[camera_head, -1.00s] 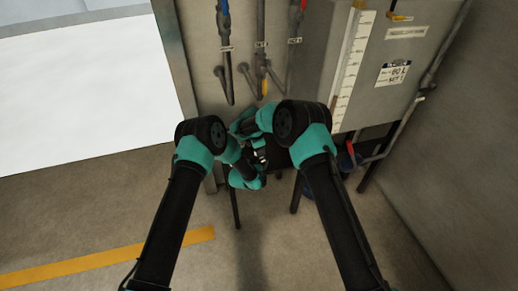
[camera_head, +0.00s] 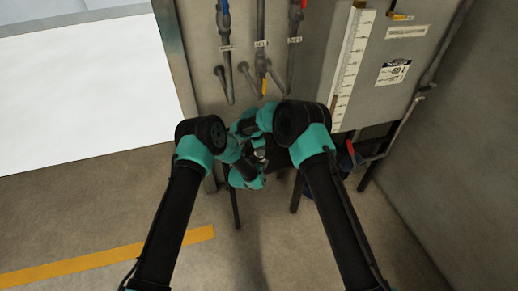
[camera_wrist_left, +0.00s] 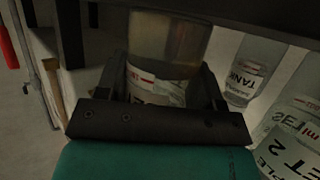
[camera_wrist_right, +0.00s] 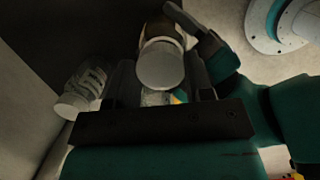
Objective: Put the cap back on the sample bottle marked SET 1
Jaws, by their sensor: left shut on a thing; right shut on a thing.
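In the left wrist view my left gripper (camera_wrist_left: 165,92) is shut on a sample bottle (camera_wrist_left: 168,45) with amber contents and a red-and-white label; its marking is mostly hidden by the gripper. In the right wrist view my right gripper (camera_wrist_right: 161,80) is shut on a white round cap (camera_wrist_right: 162,68), seen end-on between the fingers. The bottle lies directly beyond the cap, in line with it. I cannot tell whether the cap is seated or just above the neck. In the head view both grippers meet closely, and a small pale part (camera_head: 260,154) shows between them.
A TANK bottle (camera_wrist_left: 246,72) and a SET 2 bottle (camera_wrist_left: 295,125) stand right of the held bottle. A white-capped bottle (camera_wrist_right: 80,95) stands at left in the right wrist view. Pipes (camera_head: 262,60) and a grey tank (camera_head: 385,75) are behind the arms.

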